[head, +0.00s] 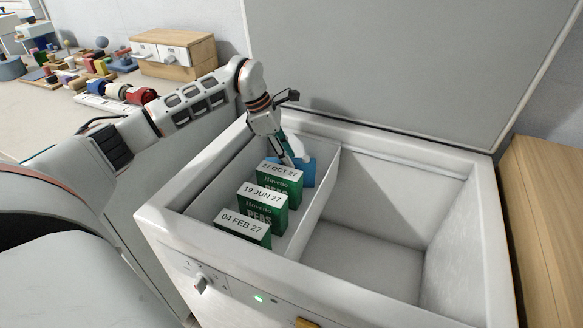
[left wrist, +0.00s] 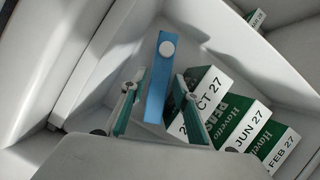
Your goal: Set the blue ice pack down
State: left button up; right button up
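The blue ice pack (head: 306,172) stands in the far end of the left compartment of the white chest (head: 345,165), behind the green pea boxes. In the left wrist view the ice pack (left wrist: 158,95) is a narrow blue slab with a white round cap. My left gripper (head: 288,156) reaches down into that compartment. Its teal-padded fingers (left wrist: 156,92) are spread on either side of the ice pack, with gaps visible beside it. The bottom of the pack is hidden, so its contact with the floor cannot be told. My right gripper is out of view.
Three green pea boxes stand in a row, labelled OCT 27 (head: 280,182), JUN 27 (head: 263,207) and FEB 27 (head: 243,230). A divider (head: 318,205) separates them from the empty-looking right compartment (head: 375,235).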

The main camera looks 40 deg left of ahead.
pick_arm(q)
jog(key=shift+p+v, duration=0.35)
jog(key=shift+v, duration=2.05)
